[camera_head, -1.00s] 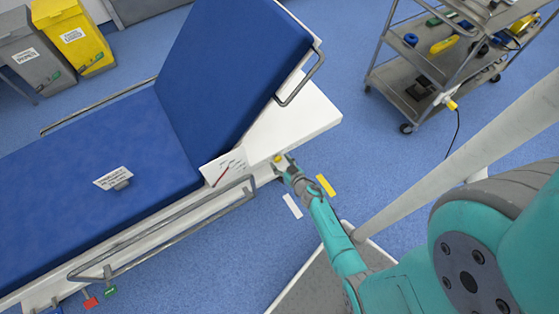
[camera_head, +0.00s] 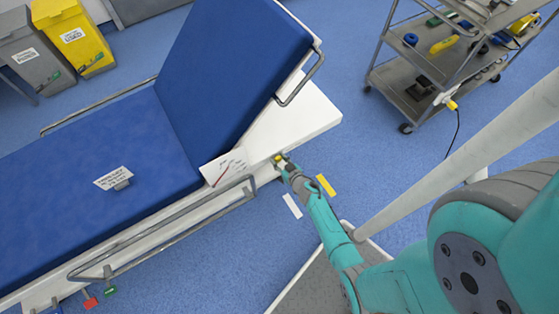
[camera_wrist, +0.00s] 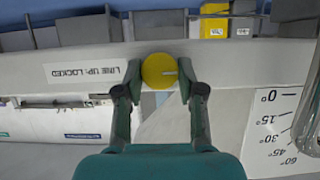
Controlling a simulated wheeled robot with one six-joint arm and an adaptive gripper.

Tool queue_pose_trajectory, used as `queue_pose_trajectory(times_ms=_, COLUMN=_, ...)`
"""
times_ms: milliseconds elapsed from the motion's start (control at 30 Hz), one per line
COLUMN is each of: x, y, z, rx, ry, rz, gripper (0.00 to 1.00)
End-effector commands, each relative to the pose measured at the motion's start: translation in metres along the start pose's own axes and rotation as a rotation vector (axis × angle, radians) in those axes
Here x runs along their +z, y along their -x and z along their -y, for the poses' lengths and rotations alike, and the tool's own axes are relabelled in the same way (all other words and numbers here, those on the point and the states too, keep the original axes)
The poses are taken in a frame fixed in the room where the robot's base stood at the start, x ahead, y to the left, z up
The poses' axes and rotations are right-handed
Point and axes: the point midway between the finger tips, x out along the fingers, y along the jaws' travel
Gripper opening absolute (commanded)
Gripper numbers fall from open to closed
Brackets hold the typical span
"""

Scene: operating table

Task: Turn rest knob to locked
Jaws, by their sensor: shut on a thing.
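The rest knob (camera_wrist: 159,71) is a round yellow knob on the pale side of the table in the wrist view, with a small pale mark line right of its middle, lying close to level. A label reading "LINE UP: LOCKED" (camera_wrist: 84,75) is beside it on the left. My gripper (camera_wrist: 160,82) has one finger on each side of the knob and is shut on it. In the head view my gripper (camera_head: 284,164) is at the side of the table near the raised backrest; the knob (camera_head: 279,158) shows as a small yellow patch there.
The operating table (camera_head: 318,118) has blue pads and a side rail (camera_head: 170,238). An angle scale (camera_wrist: 278,125) is right of the knob. A trolley (camera_head: 400,85) stands at the upper right, with open floor between. Yellow and grey bins (camera_head: 75,40) stand upper left.

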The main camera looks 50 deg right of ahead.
Motion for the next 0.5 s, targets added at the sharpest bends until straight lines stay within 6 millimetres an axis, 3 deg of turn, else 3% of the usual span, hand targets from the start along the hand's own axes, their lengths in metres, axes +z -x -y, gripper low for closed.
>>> queue_pose_trajectory(times_ms=500, x=-0.0010, y=-0.0008, z=-0.0041, rx=-0.099, ry=-0.242, rz=-0.003, gripper=0.04)
